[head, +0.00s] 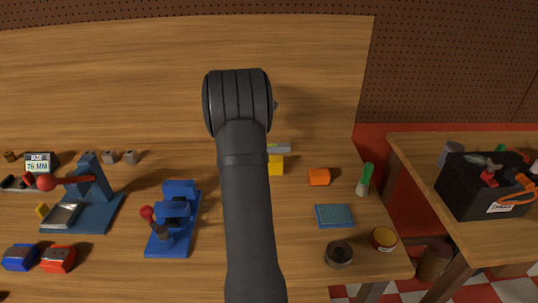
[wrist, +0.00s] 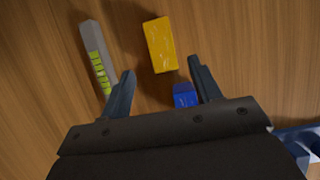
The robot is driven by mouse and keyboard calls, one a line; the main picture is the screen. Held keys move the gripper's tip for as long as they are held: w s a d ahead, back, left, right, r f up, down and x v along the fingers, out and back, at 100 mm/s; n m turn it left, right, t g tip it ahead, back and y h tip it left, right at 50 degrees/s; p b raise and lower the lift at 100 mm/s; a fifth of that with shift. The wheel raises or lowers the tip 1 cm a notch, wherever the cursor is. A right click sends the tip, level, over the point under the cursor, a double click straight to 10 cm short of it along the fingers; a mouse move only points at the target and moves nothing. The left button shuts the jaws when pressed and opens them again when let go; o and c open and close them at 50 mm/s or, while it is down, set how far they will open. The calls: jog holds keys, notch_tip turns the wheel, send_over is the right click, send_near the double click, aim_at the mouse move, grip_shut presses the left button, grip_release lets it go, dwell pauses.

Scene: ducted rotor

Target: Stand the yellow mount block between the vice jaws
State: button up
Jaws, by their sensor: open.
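The yellow mount block (head: 276,167) lies on the wooden bench, partly hidden behind my arm in the head view. In the wrist view the yellow block (wrist: 160,45) lies just beyond my open gripper (wrist: 161,68), in line with the gap between the fingertips and untouched. The blue vice (head: 172,222), with a red ball on its handle, stands to the left of my arm. Its jaws look apart, with no yellow block between them. My gripper is hidden by the arm in the head view.
A small blue block (wrist: 185,95) lies between my fingers, nearer than the yellow block. A grey bar with yellow-green marks (wrist: 97,60) lies by the left finger. An orange block (head: 319,177), a green-handled brush (head: 365,179) and a teal pad (head: 334,216) are to the right.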

jog(key=shift+o, duration=0.4)
jog(key=v, duration=0.6)
jog(key=d+r+m+y, duration=0.2)
jog(key=d+m, duration=0.1)
jog(key=m, duration=1.5)
jog(key=d+r+m+y, duration=0.2)
jog(key=d+m, duration=0.1)
jog(key=m, duration=1.5)
notch_tip(320, 180, down, 17)
jog(key=shift+s+a+r, duration=0.1)
jog(key=shift+a, duration=0.05)
